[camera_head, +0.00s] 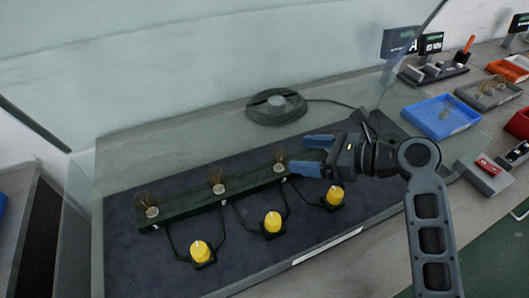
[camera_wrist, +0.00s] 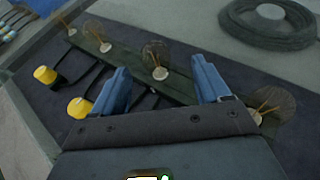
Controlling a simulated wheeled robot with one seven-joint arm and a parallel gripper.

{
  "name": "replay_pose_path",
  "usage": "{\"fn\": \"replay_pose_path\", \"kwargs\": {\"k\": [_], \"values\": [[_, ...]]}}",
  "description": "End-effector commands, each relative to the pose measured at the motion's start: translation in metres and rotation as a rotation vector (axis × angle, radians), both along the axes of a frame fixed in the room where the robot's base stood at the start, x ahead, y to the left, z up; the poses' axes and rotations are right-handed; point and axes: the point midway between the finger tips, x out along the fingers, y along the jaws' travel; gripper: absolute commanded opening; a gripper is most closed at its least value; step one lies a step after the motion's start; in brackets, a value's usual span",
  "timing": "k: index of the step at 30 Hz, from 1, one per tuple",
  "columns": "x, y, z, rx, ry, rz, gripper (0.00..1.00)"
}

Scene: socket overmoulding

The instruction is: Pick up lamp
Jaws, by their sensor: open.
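Several lamps with clear glass bulbs stand upright on a dark green strip (camera_head: 180,208). In the head view I see a left lamp (camera_head: 147,207), a middle lamp (camera_head: 217,183) and a right lamp (camera_head: 279,165). My gripper (camera_head: 298,154) is open and empty, its blue fingers pointing left, close beside the right lamp. In the wrist view, one lamp (camera_wrist: 158,70) shows between the open fingers (camera_wrist: 160,68), apart from both. Another lamp (camera_wrist: 262,112) is right of the right finger; my gripper seems to hide it in the head view. Two more (camera_wrist: 101,42) (camera_wrist: 71,29) stand farther off.
Yellow knobs (camera_head: 201,251) (camera_head: 272,222) (camera_head: 335,195) sit in front of the strip, wired to it. A dark coil base (camera_head: 276,106) lies behind. Clear panels enclose the dark mat (camera_head: 130,260). A blue tray (camera_head: 440,117) and other bins stand right.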

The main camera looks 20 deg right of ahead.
Motion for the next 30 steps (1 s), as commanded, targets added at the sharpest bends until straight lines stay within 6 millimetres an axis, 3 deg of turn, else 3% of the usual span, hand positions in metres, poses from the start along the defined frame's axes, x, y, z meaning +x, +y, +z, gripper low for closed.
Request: {"fn": "replay_pose_path", "kwargs": {"k": [15, 26, 30], "values": [[0.039, 0.041, -0.027, 0.001, -0.001, 0.003, 0.76], [0.047, 0.046, -0.032, -0.001, -0.001, 0.000, 0.76], [0.047, 0.046, -0.032, -0.001, -0.001, 0.000, 0.64]]}}
